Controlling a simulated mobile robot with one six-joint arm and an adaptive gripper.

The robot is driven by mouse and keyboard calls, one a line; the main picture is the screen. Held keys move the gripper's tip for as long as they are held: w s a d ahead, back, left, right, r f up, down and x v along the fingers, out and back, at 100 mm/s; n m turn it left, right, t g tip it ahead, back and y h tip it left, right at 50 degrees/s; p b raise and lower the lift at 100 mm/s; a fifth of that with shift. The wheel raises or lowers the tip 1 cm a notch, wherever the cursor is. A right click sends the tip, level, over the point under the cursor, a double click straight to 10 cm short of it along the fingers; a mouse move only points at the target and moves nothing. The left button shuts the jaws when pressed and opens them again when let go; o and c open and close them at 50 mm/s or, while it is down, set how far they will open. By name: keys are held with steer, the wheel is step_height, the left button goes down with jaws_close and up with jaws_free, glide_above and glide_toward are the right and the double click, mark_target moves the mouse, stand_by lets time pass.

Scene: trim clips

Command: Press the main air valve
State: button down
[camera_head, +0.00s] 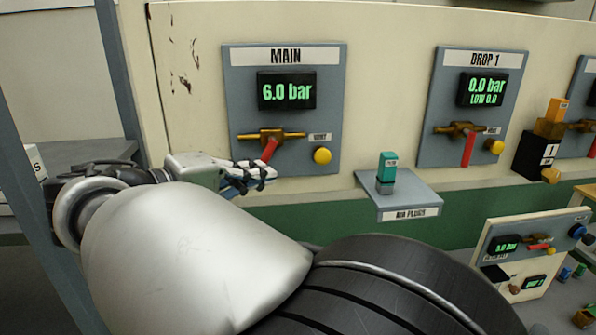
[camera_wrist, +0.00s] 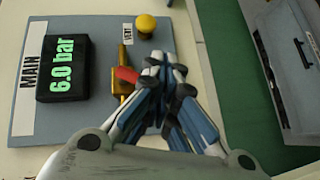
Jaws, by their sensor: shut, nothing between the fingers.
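The MAIN panel (camera_head: 240,100) is a grey plate on the cream wall, with a black display (camera_head: 287,91) reading 6.0 bar. Below the display is the main air valve, a brass body (camera_head: 285,134) with a red handle (camera_head: 269,151) slanting down and left. In the wrist view the red handle (camera_wrist: 126,75) shows beside my fingertips. My gripper (camera_head: 270,174) is shut and empty, just below the handle's lower end; I cannot tell whether it touches. In the wrist view the fingers (camera_wrist: 162,65) partly cover the panel near the brass body (camera_wrist: 124,92).
A yellow VENT knob (camera_head: 322,155) sits right of the valve; it also shows in the wrist view (camera_wrist: 145,23). A small AIR PLUGS shelf (camera_head: 405,199) with a teal plug (camera_head: 387,165) juts out further right. The DROP 1 panel (camera_head: 450,95) reads 0.0 bar, LOW.

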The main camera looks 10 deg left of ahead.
steer(key=shift+d+f, duration=0.1)
stand_by(0.3)
steer(key=shift+d+f+b, duration=0.1)
steer(key=shift+d+b, duration=0.1)
steer(key=shift+b, duration=0.3)
stand_by(0.9)
stand_by(0.7)
